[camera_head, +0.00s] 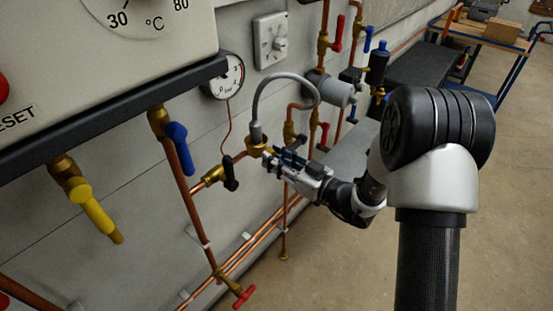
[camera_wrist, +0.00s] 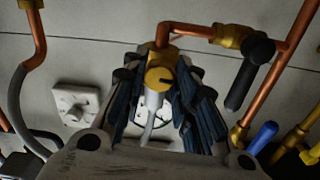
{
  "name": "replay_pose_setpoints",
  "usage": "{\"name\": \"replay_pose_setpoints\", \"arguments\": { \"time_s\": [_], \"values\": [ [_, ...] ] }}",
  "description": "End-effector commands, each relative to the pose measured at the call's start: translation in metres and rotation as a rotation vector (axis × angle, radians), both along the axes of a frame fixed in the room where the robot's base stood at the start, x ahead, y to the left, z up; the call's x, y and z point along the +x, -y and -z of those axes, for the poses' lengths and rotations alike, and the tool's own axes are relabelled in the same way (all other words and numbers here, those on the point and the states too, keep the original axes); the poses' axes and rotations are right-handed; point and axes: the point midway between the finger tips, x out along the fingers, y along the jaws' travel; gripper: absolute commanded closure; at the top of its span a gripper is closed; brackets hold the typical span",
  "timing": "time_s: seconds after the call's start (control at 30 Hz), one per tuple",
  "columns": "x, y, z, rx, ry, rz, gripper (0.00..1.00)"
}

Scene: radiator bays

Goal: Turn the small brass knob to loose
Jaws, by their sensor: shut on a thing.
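The small brass knob (camera_wrist: 160,79) shows in the wrist view as a round brass face with a dark mark line. It sits on a brass fitting (camera_wrist: 159,55) on a copper pipe, with a grey hose running from it. In the head view the brass fitting (camera_head: 256,143) is at the lower end of the grey hose. My gripper (camera_head: 268,158) reaches it from the right. In the wrist view the dark ribbed fingers of my gripper (camera_wrist: 160,73) stand on both sides of the knob. They are shut on it, though the exact contact is partly hidden.
A black lever valve (camera_head: 230,170) is close left of my gripper. A pressure gauge (camera_head: 223,76) and a white wall dial (camera_head: 271,41) are above. A blue lever (camera_head: 180,148) and a yellow lever (camera_head: 94,212) are further left. The floor at right is open.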

Motion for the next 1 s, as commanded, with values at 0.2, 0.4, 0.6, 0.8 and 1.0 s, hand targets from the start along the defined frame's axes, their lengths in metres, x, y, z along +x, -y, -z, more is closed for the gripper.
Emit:
{"name": "replay_pose_setpoints", "arguments": {
  "time_s": [0.2, 0.4, 0.6, 0.8, 1.0],
  "values": [
    [0.0003, 0.0001, 0.0, -0.052, 0.067, 0.0, 0.97],
    [0.0005, 0.0002, 0.0001, -0.073, 0.093, 0.0, 0.97],
    [0.0004, 0.0002, 0.0001, -0.076, 0.097, 0.0, 0.97],
    [0.0004, 0.0002, 0.0001, -0.076, 0.096, 0.0, 0.97],
    [0.0004, 0.0002, 0.0001, -0.075, 0.096, 0.0, 0.61]
  ]
}}
